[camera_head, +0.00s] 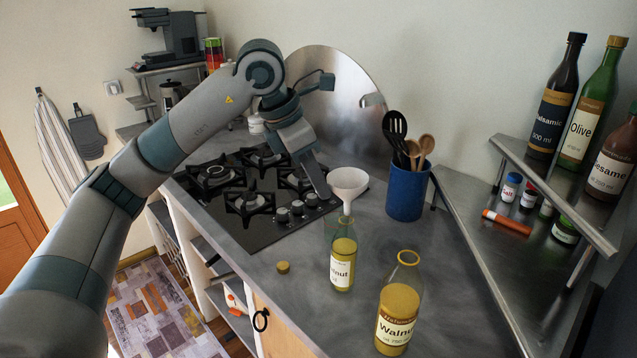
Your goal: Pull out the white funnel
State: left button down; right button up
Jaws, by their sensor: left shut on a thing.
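The white funnel (348,184) is upright, with its spout pointing down at the neck of the left walnut oil bottle (342,264). The spout's lower end seems to be inside the neck, but I cannot tell how deep. My left gripper (326,192) reaches down from the upper left and is shut on the funnel's left side at the rim. The bottle stands upright on the grey counter (300,320), partly filled with yellow oil. My right gripper is not in view.
A second walnut bottle (398,305), open at the top, stands in front to the right. A cork (283,267) lies on the counter at left. A blue utensil holder (406,190) stands behind right, and the black hob (250,200) behind left. A metal shelf (480,215) holds bottles and spice jars.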

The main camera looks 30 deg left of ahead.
pick_arm(q)
jog(key=shift+r, duration=0.3)
dwell(0.4)
jog(key=shift+r+p, duration=0.95)
jog(key=shift+r, duration=0.35)
